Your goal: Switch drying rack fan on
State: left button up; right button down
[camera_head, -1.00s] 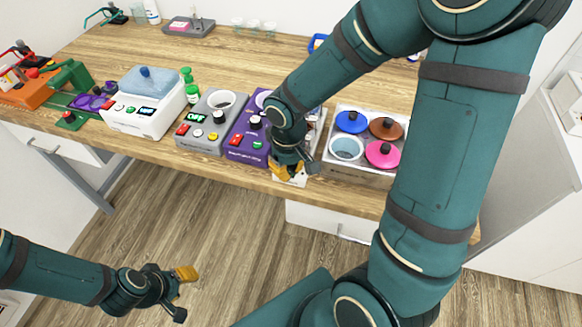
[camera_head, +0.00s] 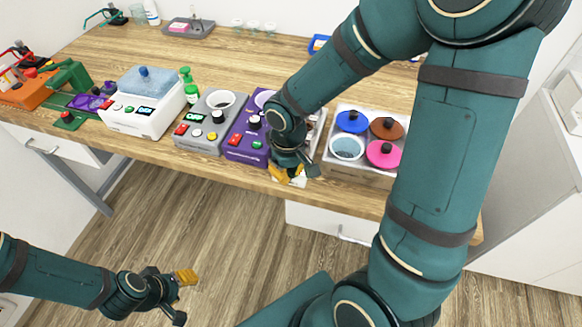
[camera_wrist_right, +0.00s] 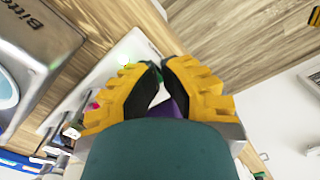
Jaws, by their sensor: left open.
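A pale device (camera_head: 316,130), which I take for the drying rack, stands at the table's front edge between a purple device and a box of coloured lids. My right arm and gripper hide most of it, and I cannot make out its fan switch. It appears in the right wrist view as a white panel (camera_wrist_right: 118,62) beside the fingers. My right gripper (camera_head: 286,173) is low at its front. In the wrist view its yellow fingers (camera_wrist_right: 160,70) have their tips together, with nothing clearly held. My left gripper (camera_head: 185,296) is open and empty above the floor, away from the table.
The purple device (camera_head: 240,140) stands just left of the right gripper, with a grey device (camera_head: 205,127) further left. The metal box of lids (camera_head: 366,170) is close on the right. A white device with a blue-grey lid (camera_head: 146,82) is farther left.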

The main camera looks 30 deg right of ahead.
jog(key=shift+r+p, duration=2.8)
jog(key=shift+r, duration=0.75)
jog(key=shift+f, duration=0.1)
jog(key=s+a+f+m+t+y, duration=0.1)
jog(key=a+f+m+y, duration=0.1)
jog(key=a+f, duration=0.5)
jog(key=s+a+f+m+t+y, duration=0.1)
jog(key=s+a+f+m+y, duration=0.1)
jog(key=a+f, duration=0.5)
notch_tip(320, 180, down, 5)
jog(key=shift+s+f, duration=0.2)
